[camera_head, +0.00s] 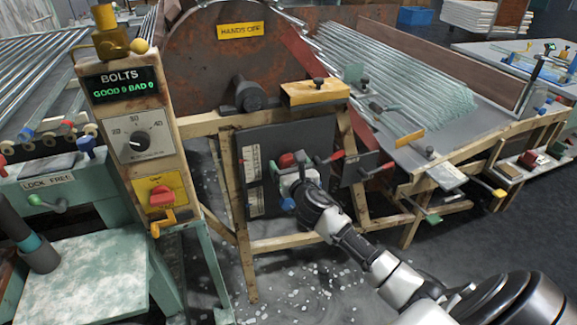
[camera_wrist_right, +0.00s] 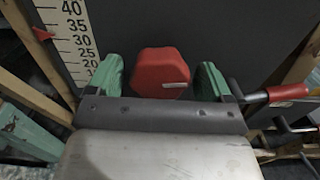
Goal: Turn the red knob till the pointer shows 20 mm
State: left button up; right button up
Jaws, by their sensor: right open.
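The red knob (camera_head: 287,160) is on a dark upright panel in the middle of the head view. In the right wrist view the knob (camera_wrist_right: 160,72) is a red faceted disc with a pale mark at its lower right. My right gripper (camera_wrist_right: 160,78) is open, its two green fingers on either side of the knob, with dark gaps visible between. In the head view the right gripper (camera_head: 299,178) is at the panel, partly covering the knob. A white scale (camera_wrist_right: 72,30) stands left of the knob. A red pointer (camera_wrist_right: 41,33) at its left edge is near the 35 mark. My left gripper is not in view.
A red-handled lever (camera_wrist_right: 287,93) is close to the right of the right gripper. A wooden frame (camera_head: 290,242) surrounds the panel. A control post (camera_head: 130,110) with a dial stands to the left. Glass tubes (camera_head: 400,75) lie on a rack behind.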

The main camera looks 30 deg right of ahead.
jog(key=shift+w, duration=0.15)
jog(key=shift+c, duration=0.3)
jog(key=c, duration=0.8)
jog(key=shift+c, duration=0.2)
